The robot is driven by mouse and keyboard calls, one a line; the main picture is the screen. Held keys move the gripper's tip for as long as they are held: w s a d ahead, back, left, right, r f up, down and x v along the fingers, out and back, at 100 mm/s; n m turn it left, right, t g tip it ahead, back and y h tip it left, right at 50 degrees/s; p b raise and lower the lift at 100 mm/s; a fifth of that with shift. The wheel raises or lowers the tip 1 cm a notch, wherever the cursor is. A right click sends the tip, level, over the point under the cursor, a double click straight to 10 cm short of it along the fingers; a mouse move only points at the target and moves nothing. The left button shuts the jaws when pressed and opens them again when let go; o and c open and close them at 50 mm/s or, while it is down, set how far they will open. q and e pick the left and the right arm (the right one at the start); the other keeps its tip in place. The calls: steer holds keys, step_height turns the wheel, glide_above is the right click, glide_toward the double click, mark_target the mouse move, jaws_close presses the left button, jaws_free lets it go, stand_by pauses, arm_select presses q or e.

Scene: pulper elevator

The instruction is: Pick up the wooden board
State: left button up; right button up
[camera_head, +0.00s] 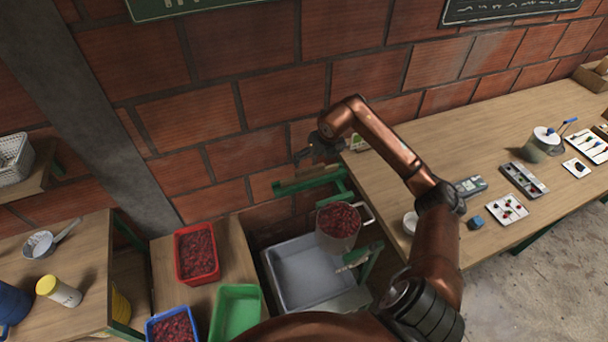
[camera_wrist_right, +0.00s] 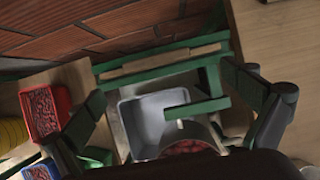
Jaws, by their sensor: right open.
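A narrow wooden board (camera_wrist_right: 162,62) lies along the green metal frame (camera_wrist_right: 205,38) against the brick wall in the right wrist view. In the head view the board (camera_head: 308,180) shows as a thin strip between green bars, partly hard to make out. My right gripper (camera_head: 308,154) is above the frame near the wall, open and empty. In the right wrist view its fingers (camera_wrist_right: 175,112) are spread wide, apart from the board. My left gripper is not in view.
Below the frame are a grey tub (camera_head: 305,272) and a metal pot of red berries (camera_head: 338,226). Red (camera_head: 178,262), green (camera_head: 222,316) and blue crates stand on the left. A long table (camera_head: 460,130) with small tools is on the right.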

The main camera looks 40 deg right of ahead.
mark_target(310, 169)
steer(key=shift+a+b+x, duration=0.2)
steer(key=shift+b+x, duration=0.05)
steer(key=shift+x, duration=2.05)
steer(key=shift+a+b+x, duration=0.2)
steer(key=shift+b+x, duration=0.05)
steer(key=shift+x, duration=2.05)
steer(key=shift+c, duration=0.4)
steer(key=c, duration=1)
steer(key=shift+r, duration=0.1)
